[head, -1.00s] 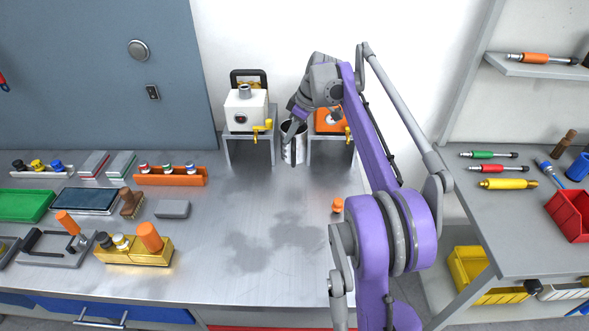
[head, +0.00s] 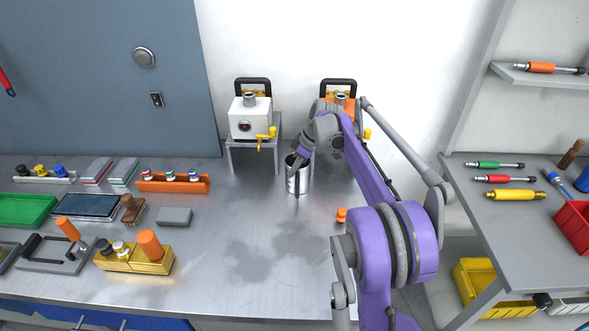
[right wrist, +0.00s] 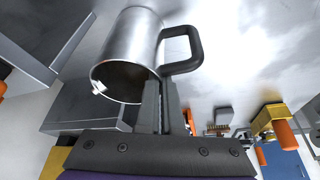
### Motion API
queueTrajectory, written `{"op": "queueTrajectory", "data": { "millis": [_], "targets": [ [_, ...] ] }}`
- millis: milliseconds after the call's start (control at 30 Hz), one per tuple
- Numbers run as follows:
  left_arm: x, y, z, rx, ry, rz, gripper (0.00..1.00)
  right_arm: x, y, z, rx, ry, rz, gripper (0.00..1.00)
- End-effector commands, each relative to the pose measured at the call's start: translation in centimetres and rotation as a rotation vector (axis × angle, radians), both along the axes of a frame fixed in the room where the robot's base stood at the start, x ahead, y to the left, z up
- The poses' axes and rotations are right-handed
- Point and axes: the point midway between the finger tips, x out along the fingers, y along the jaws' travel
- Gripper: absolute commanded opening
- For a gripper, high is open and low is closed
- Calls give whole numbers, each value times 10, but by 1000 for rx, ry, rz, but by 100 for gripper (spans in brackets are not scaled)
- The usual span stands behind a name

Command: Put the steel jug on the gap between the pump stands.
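The steel jug (head: 299,180) is a shiny cylinder with a dark handle, upright at the front of the gap between the pump stands. It also shows in the right wrist view (right wrist: 130,40), mouth towards the camera. My right gripper (right wrist: 162,92) is closed on the jug's rim beside the handle. In the head view it reaches the rim (head: 297,160). I cannot tell whether the jug touches the bench. The left pump stand (head: 232,144) carries a white pump (head: 249,118). My right arm hides most of the right stand and its orange pump (head: 329,105). My left gripper is out of view.
The bench (head: 225,215) is clear in front of the jug. An orange knob (head: 341,215) stands to the right. An orange rack (head: 173,186), a grey block (head: 175,216) and a brass block (head: 133,261) lie to the left.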

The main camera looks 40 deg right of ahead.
Motion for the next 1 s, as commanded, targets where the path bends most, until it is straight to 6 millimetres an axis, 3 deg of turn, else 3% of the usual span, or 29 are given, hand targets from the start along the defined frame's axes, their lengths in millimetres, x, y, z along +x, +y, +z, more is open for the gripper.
{"op": "queueTrajectory", "data": {
  "millis": [267, 467, 767, 1000],
  "targets": [
    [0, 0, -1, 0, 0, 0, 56, 0, 0, -2, 0, 0, 0, 0],
    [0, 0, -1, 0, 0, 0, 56, 0, 0, -2, 0, 0, 0, 33],
    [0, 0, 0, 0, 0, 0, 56, 0, 0, 0, 0, 0, 0, 33],
    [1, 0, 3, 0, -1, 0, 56, -11, -6, 30, 0, 0, -2, 33]
  ]
}}
